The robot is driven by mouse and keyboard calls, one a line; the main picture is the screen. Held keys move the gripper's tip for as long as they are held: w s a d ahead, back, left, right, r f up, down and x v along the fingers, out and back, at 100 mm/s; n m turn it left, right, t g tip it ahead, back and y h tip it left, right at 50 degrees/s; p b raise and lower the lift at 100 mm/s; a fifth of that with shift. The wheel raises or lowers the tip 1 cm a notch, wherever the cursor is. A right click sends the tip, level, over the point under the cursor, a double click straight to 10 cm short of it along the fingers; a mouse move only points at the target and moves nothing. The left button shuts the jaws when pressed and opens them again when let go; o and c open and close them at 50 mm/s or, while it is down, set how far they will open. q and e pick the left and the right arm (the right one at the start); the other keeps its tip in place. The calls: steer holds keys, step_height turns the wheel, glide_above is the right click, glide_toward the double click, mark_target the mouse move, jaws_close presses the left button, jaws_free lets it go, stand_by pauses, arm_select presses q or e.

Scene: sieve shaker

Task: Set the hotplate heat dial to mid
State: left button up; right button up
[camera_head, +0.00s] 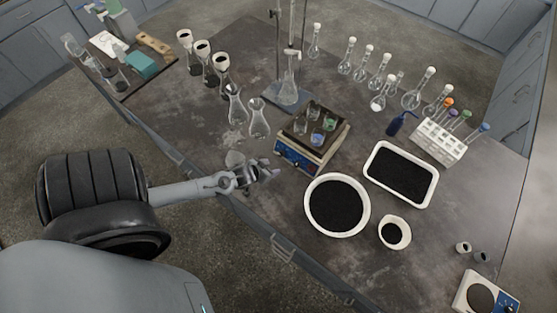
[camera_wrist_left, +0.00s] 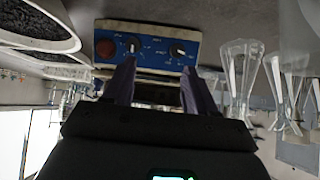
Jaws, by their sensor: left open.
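The hotplate (camera_head: 337,137) stands near the table's front edge in the head view, with small beakers on its dark top and a blue front panel. In the left wrist view its blue panel (camera_wrist_left: 155,60) carries a red round part (camera_wrist_left: 105,47), one dark dial (camera_wrist_left: 133,46) and another dark dial (camera_wrist_left: 180,50). The lettering is too small to read, so I cannot tell which is the heat dial or its setting. My left gripper (camera_head: 268,172) is just in front of the panel; its fingers (camera_wrist_left: 158,72) are apart and empty, pointing at the panel. My right gripper is not in view.
Glass flasks (camera_head: 258,120) stand left of the hotplate. A round bowl (camera_head: 337,232) of black grains is to its right, with a white tray (camera_head: 434,196) beyond. A stand with glassware (camera_head: 290,93) is behind. A second white device (camera_head: 510,304) is at the lower right.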

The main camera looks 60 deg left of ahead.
mark_target(280, 154)
arm_select(q)
steer(key=shift+y, duration=0.3)
steer(key=w+a+f+b, duration=0.1)
steer(key=w+a+f, duration=0.5)
steer(key=w, duration=0.1)
steer(key=shift+w+a+f+b, duration=0.1)
steer(key=shift+a+f+b, duration=0.05)
steer(key=shift+a+b, duration=0.2)
steer(key=shift+x, duration=0.85)
steer(key=c, duration=1.1)
steer(key=shift+o, duration=0.2)
steer(key=shift+d, duration=0.1)
